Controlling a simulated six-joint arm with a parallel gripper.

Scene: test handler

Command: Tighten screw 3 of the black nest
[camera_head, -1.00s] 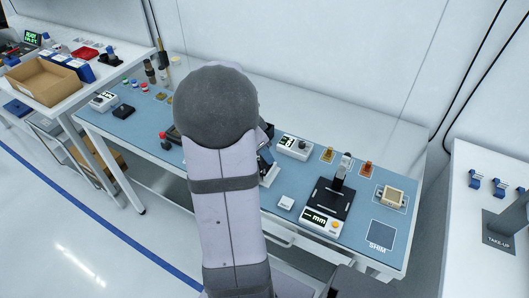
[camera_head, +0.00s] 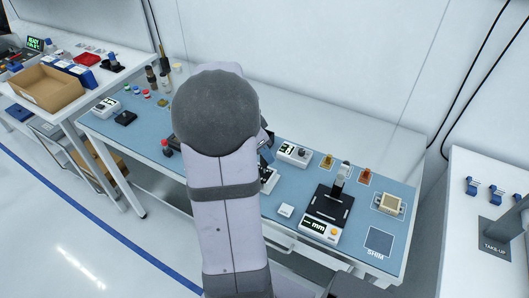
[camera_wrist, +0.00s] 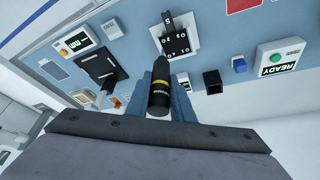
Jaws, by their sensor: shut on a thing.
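My gripper (camera_wrist: 161,86) is shut on a dark cylindrical driver (camera_wrist: 158,101) with a yellow band in the wrist view.
A black-platform gauge stand (camera_head: 325,203) with a display is on the blue mat right of my arm. A small meter (camera_head: 294,154) and orange tags stand behind. A READY box (camera_wrist: 281,58), blue button and black square holder (camera_wrist: 213,82) show in the wrist view.

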